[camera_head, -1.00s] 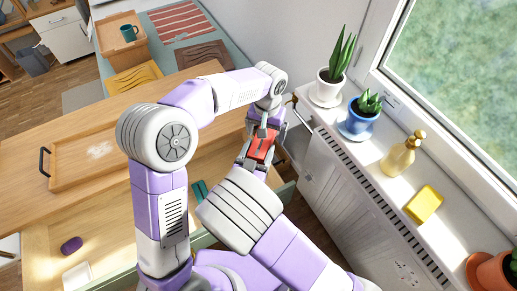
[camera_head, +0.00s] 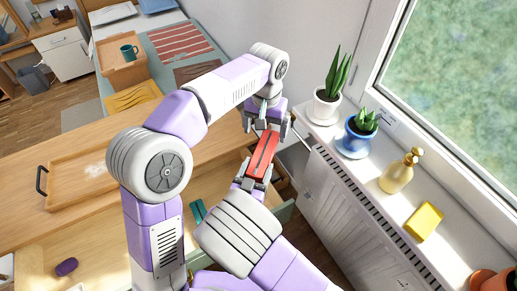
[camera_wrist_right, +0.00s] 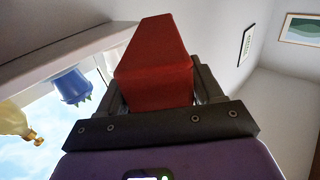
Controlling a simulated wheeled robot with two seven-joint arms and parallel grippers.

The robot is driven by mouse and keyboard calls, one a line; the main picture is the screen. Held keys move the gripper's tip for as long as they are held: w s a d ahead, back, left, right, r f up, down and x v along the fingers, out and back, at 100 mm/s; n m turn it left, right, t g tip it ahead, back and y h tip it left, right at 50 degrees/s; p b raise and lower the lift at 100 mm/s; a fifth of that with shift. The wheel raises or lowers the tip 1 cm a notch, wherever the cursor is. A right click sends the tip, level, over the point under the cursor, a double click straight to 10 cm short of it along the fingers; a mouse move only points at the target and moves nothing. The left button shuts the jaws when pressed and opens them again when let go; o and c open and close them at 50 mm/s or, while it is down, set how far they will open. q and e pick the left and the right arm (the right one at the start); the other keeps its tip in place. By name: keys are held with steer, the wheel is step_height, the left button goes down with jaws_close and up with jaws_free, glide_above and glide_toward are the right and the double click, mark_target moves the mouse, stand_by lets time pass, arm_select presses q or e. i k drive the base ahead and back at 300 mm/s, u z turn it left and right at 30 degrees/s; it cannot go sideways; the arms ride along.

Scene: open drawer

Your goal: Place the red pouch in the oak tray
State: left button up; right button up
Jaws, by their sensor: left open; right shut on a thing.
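The red pouch (camera_head: 262,155) is held up above the open drawer, with a dark strip along it. My right gripper (camera_head: 255,180) is shut on its near end. In the right wrist view the red pouch (camera_wrist_right: 155,75) stands between the two fingers of my right gripper (camera_wrist_right: 155,95). My left gripper (camera_head: 267,122) is open at the pouch's far end; I cannot tell whether its fingers touch it. The oak tray (camera_head: 65,182), with a black handle, lies on the wooden top to the left, partly hidden by my left arm.
The open drawer (camera_head: 110,245) holds a purple item (camera_head: 66,267) and a teal item (camera_head: 198,211). To the right, the sill carries potted plants (camera_head: 328,104), a yellow bottle (camera_head: 400,172) and a yellow sponge (camera_head: 424,221). A radiator (camera_head: 350,210) stands below it.

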mark_target(93, 170)
steer(key=k, duration=1)
